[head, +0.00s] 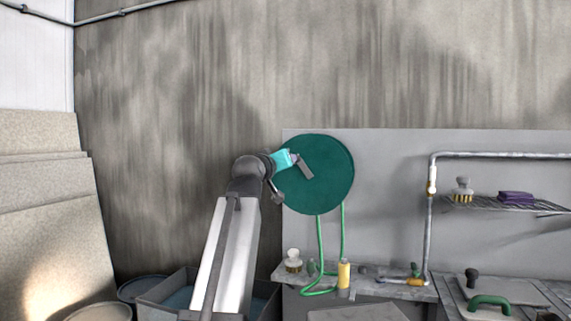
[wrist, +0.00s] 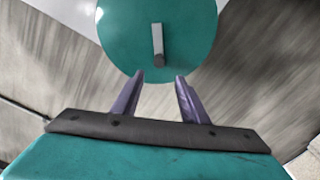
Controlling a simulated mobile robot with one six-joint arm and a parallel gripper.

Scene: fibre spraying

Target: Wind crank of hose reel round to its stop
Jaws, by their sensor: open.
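The hose reel is a round dark green disc (head: 330,180) on the grey wall panel, with a green hose (head: 320,245) hanging below it. In the wrist view the reel face (wrist: 115,35) fills the upper middle. Its crank (wrist: 157,38) is a light grey bar with a dark round knob (wrist: 159,60) at its lower end in that picture. My gripper (wrist: 159,77) is open, its two purple fingers pointing at the reel. The knob appears just beyond the fingertips, between their lines; nothing is held.
Below the reel, a ledge holds a yellow bottle (head: 344,274) and a brush (head: 293,260). A grey pipe (head: 480,155) and a wire shelf (head: 500,205) are at right. Board slabs (head: 50,220) lean at left. The wall above the reel is bare.

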